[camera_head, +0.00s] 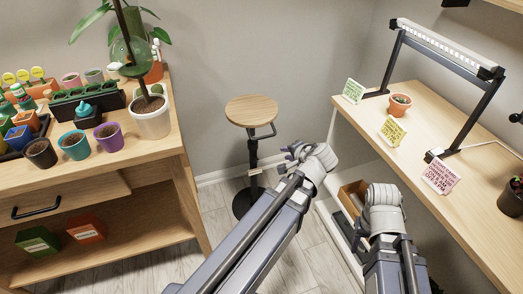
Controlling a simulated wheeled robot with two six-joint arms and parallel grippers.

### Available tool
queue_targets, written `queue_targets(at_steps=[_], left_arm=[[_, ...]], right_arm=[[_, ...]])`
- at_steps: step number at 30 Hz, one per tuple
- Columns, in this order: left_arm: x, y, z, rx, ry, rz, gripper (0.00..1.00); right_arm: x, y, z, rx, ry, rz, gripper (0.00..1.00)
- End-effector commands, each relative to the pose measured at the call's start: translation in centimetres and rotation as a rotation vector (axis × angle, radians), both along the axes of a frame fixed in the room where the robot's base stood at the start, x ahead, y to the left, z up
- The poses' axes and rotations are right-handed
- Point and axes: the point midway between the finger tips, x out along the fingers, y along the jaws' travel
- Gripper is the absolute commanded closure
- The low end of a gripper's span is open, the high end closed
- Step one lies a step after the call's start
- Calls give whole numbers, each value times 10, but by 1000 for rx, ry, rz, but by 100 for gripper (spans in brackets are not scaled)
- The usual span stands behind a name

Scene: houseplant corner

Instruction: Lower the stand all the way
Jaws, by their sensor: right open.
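The stand (251,111) has a round wooden top on a black post with a dark round foot. A black lever (265,134) sticks out to the right under its top. A light-coloured collar or tag sits lower on the post. The stand is upright and its top is empty. My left gripper (291,151) is just right of the post, below and right of the lever, with a visible gap to the lever in the picture. Its jaws are too small to read. My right gripper (383,190) is open, further right by the shelf unit, away from the stand; its fingertips are hardly visible.
A wooden cabinet (90,180) with pots and a tall plant in a white pot (152,122) stands at the left. At the right, a wooden shelf unit (440,120) carries a lamp (440,45), note cards and small pots. Some floor (215,215) is clear around the stand.

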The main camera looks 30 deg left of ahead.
Motion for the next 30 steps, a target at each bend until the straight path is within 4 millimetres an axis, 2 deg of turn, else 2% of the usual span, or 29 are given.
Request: queue_targets(at_steps=[1,3,9,12,18,26,30], left_arm=[[9,15,-25,52,-24,-10,73],[19,33,-33,132,-54,-32,73],[43,75,-48,348,-109,-100,73],[50,87,-51,428,-120,-127,73],[57,99,-51,514,-126,-160,73],[61,103,-49,531,-126,-166,73],[72,115,-54,530,-125,-164,73]], right_arm=[[0,0,-34,-1,0,1,50],[0,0,-57,-1,0,1,50],[0,-1,-112,-2,-2,3,50],[0,-1,-130,-3,-2,3,50],[0,-1,-145,-3,-2,4,50],[0,-1,-146,-3,-2,4,50],[0,-1,-150,-3,-2,4,50]])
